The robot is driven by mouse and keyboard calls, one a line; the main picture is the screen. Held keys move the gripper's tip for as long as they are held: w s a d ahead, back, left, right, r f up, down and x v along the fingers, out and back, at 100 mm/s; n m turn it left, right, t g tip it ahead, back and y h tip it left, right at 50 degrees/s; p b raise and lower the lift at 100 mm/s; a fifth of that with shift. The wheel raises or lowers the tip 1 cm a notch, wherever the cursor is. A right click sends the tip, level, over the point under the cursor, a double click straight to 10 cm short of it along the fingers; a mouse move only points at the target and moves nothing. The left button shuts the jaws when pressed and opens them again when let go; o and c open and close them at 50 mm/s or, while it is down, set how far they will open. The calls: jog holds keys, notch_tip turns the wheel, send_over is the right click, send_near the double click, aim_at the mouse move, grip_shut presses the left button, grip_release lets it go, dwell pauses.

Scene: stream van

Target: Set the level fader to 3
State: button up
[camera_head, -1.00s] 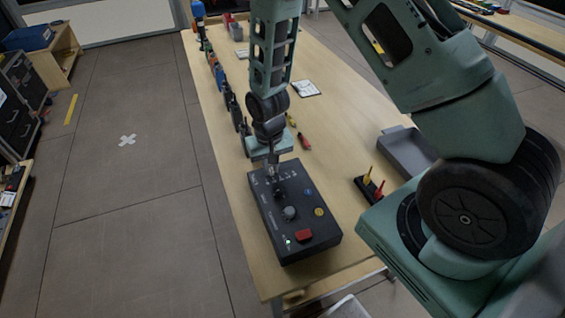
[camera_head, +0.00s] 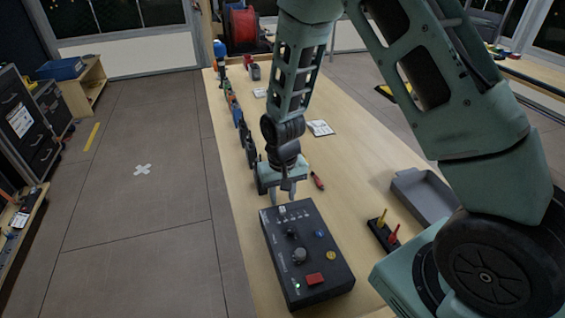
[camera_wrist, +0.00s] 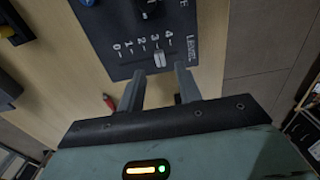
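The dark control box (camera_head: 320,266) lies on the wooden table, with knobs, coloured buttons and a green light on its top. In the wrist view, the level fader's light-grey cap (camera_wrist: 159,58) sits beside the 3 on a scale (camera_wrist: 142,46) marked 0 to 4, next to the word LEVEL. My gripper (camera_head: 284,194) is at the box's far end. In the wrist view, my gripper (camera_wrist: 160,78) has its two fingers apart, with nothing between them. The fader cap is just beyond the fingertips, apparently untouched.
A grey tray (camera_head: 424,194) and a small black stand with yellow and red pegs (camera_head: 384,232) are right of the box. A red-handled tool (camera_head: 317,181) lies behind it. Several tools line the table's left edge.

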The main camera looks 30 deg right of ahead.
aim_at(283, 208)
notch_tip(283, 208, up, 13)
jog(key=b, duration=0.1)
jog(key=shift+r, duration=0.2)
dwell(0.4)
jog(key=s+a+r+n, duration=0.2)
jog(key=s+a+n, duration=0.3)
jog(key=s, duration=0.6)
jog(key=s+a+r+n, duration=0.3)
jog(key=s+a+n, duration=0.2)
jog(key=s, duration=0.6)
jog(key=a, duration=0.2)
jog(key=shift+s+a+y, duration=0.3)
jog(key=shift+s+a, duration=0.05)
jog(key=shift+s, duration=0.05)
jog(key=shift+f, duration=0.1)
